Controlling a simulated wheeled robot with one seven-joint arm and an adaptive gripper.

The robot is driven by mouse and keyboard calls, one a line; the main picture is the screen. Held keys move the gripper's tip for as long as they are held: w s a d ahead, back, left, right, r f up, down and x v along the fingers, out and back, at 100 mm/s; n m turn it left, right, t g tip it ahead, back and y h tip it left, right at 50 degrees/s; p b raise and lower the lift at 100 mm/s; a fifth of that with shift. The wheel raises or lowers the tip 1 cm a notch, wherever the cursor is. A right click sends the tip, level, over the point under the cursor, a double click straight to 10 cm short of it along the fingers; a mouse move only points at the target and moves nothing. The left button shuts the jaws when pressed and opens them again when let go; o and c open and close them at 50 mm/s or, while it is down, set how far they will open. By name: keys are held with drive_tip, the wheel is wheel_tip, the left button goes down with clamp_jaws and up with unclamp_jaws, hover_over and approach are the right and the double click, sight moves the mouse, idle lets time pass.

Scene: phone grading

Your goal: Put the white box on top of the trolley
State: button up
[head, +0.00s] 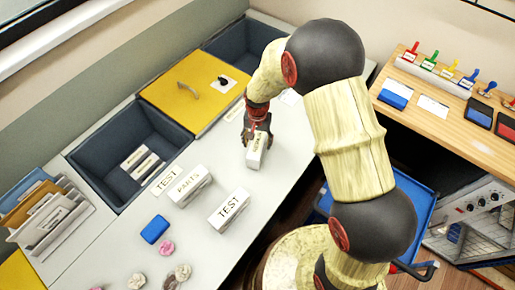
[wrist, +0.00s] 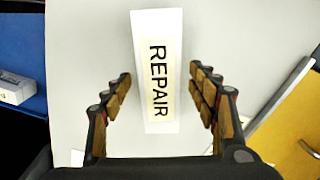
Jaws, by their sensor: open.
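A white box labelled REPAIR (wrist: 146,60) lies on the pale worktop; in the head view this box (head: 254,158) sits beneath my gripper (head: 257,128). In the wrist view my gripper (wrist: 160,76) is open, with one finger on each side of the box and visible gaps between fingers and box. Two more white boxes stand on the worktop, one labelled PARTS (head: 187,188) and one labelled TEST (head: 229,212). The blue trolley (head: 422,213) is at the right, below worktop height, partly hidden behind my arm.
The worktop (head: 210,263) has sunken dark bins (head: 100,150), one holding white boxes, and a yellow lid (head: 178,108) with a handle. A blue block (head: 155,229) and crumpled pieces lie at the front. A wooden shelf (head: 432,113) with stamps stands at the right.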

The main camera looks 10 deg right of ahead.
drive_tip(key=shift+f, duration=0.65)
drive_tip(key=shift+c, duration=0.8)
drive_tip(key=shift+r, duration=0.1)
clamp_jaws()
